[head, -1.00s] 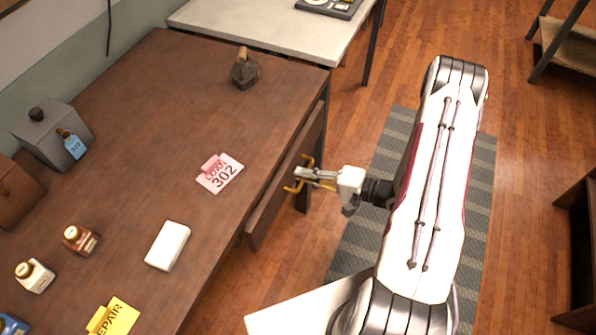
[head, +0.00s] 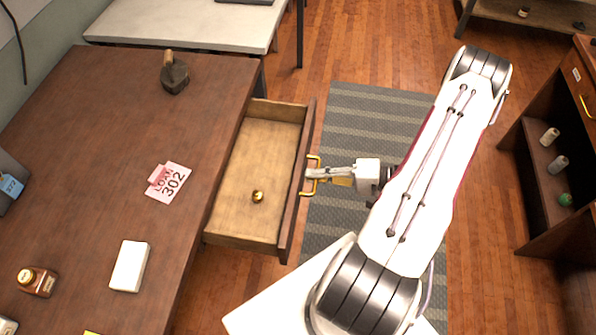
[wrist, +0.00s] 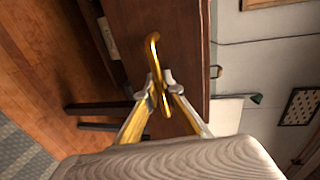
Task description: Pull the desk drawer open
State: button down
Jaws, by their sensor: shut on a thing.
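The desk drawer (head: 240,190) stands well out from the right side of the brown desk (head: 120,120) in the head view. Its pale wooden inside shows, with a small round brass-coloured thing (head: 257,196) lying on its floor. My gripper (head: 312,174) is at the drawer's front panel (head: 297,200), shut on the yellow handle (head: 317,160). In the wrist view, the fingertips (wrist: 162,92) close around the brass handle bar (wrist: 152,50) against the dark drawer front (wrist: 185,45).
A flat iron (head: 174,75), a pink and white tag (head: 167,181) and a white box (head: 130,266) lie on the desk. A grey striped mat (head: 360,110) covers the floor to the right. A dark shelf (head: 540,190) stands at the far right.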

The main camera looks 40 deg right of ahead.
jog(key=shift+f+v, duration=0.2)
jog(key=shift+v, duration=0.85)
jog(key=shift+f+v, duration=0.25)
jog(key=shift+v, duration=0.8)
jog(key=c, duration=2.4)
grip_release()
jog(key=shift+c, duration=0.2)
jog(key=shift+s+d, duration=0.15)
jog(key=v, duration=1.1)
jog(key=shift+s+d, duration=0.25)
